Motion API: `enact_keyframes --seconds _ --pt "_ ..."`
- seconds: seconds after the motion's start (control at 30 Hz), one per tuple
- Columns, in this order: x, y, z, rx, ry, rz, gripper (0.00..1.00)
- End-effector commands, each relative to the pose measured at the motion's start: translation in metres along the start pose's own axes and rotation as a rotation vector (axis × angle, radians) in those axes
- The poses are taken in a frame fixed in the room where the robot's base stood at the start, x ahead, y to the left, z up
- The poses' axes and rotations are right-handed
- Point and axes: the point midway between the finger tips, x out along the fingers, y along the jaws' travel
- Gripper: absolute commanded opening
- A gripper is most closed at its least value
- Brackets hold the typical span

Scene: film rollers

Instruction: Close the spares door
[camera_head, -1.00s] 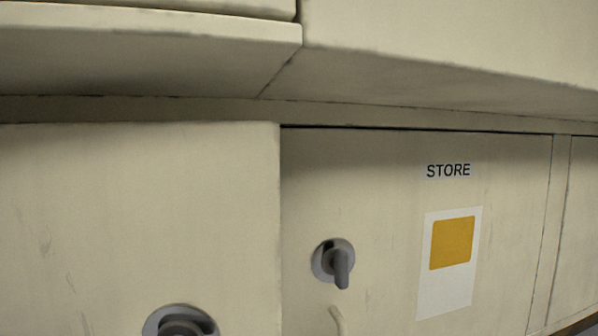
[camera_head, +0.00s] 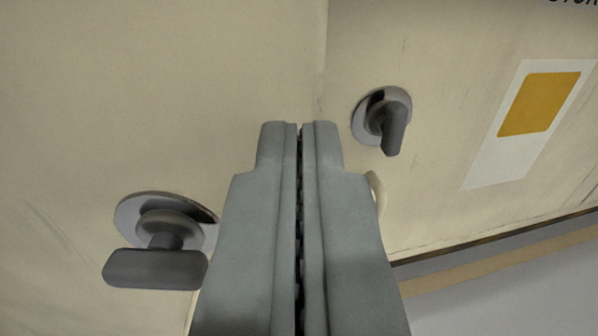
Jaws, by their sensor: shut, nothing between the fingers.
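A cream door panel (camera_head: 150,90) fills the left side, with a round plate and a grey handle (camera_head: 158,255) whose bar lies nearly level. No word shows on this panel, so I cannot confirm that it is the spares door. Its right edge runs beside the neighbouring door; I cannot tell how far it stands open. My gripper (camera_head: 301,128) is shut and empty, pointing forward at the lower middle, between the two handles in the picture. It hides part of the panel edge; contact cannot be told.
The STORE door (camera_head: 450,60) is at the right, its lettering cut by the top edge. It has a grey handle (camera_head: 392,125) turned down and a white card with a yellow square (camera_head: 540,103). Pale floor (camera_head: 510,290) shows at the lower right.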

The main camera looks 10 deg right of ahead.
Motion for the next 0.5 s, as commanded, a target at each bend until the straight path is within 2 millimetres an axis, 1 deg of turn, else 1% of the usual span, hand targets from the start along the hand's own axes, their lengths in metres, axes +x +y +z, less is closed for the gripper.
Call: enact_keyframes --seconds 0.03,0.1,0.2,0.5 --pt "0.006 0.000 0.000 0.001 0.001 0.001 0.00" --pt "0.012 0.000 0.000 0.001 0.001 0.000 0.00" --pt "0.017 0.000 0.000 0.001 0.001 0.000 0.00" --pt "0.019 0.000 0.000 0.000 0.000 0.000 0.00"
